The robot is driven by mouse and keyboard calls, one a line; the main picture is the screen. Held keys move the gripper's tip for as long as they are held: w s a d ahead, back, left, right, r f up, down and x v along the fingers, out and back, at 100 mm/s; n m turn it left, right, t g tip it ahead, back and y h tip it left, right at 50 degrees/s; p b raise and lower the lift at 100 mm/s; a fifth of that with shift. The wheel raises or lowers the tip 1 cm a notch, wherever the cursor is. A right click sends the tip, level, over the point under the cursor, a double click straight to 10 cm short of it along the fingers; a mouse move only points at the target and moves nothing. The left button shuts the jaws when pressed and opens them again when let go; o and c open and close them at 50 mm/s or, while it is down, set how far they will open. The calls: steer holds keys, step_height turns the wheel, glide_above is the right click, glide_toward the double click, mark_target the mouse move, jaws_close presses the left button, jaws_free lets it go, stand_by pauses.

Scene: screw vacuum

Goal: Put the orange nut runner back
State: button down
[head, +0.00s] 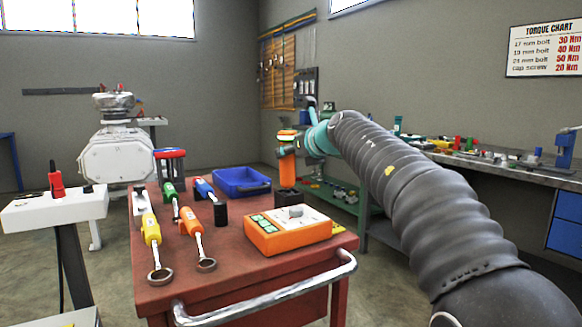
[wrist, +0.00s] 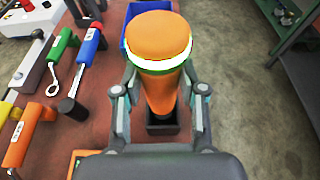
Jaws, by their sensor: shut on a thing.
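The orange nut runner (head: 288,168) is upright, with a white-banded orange top. My gripper (wrist: 160,89) is shut on it, one finger on each side of the body. In the wrist view the nut runner (wrist: 159,38) fills the space between the fingers. Its lower end is at the mouth of a square black holder (wrist: 163,130) on the red cart; I cannot tell how deep it sits. In the head view the black holder (head: 279,197) is right under the nut runner, partly hidden behind an orange box.
The red cart top (head: 225,250) holds an orange control box (head: 290,232), a blue bin (head: 240,181), and several coloured-handle wrenches at left. A small black cylinder (head: 220,213) stands mid-cart. A green-framed workbench (head: 350,205) lies behind my arm.

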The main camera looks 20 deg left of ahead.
mark_target(292, 163)
steer(key=shift+f+b, duration=0.5)
steer(key=shift+f, duration=1.1)
steer(key=c, duration=0.7)
jaws_free()
steer(key=shift+f, duration=0.25)
steer(key=shift+r, duration=0.3)
steer(key=shift+s+d+r, duration=0.1)
steer(key=shift+d+r, duration=0.05)
steer(key=v, duration=1.1)
steer(key=shift+s+d+r+b, duration=0.2)
steer(key=shift+s+b, duration=0.05)
steer(key=shift+b, duration=0.1)
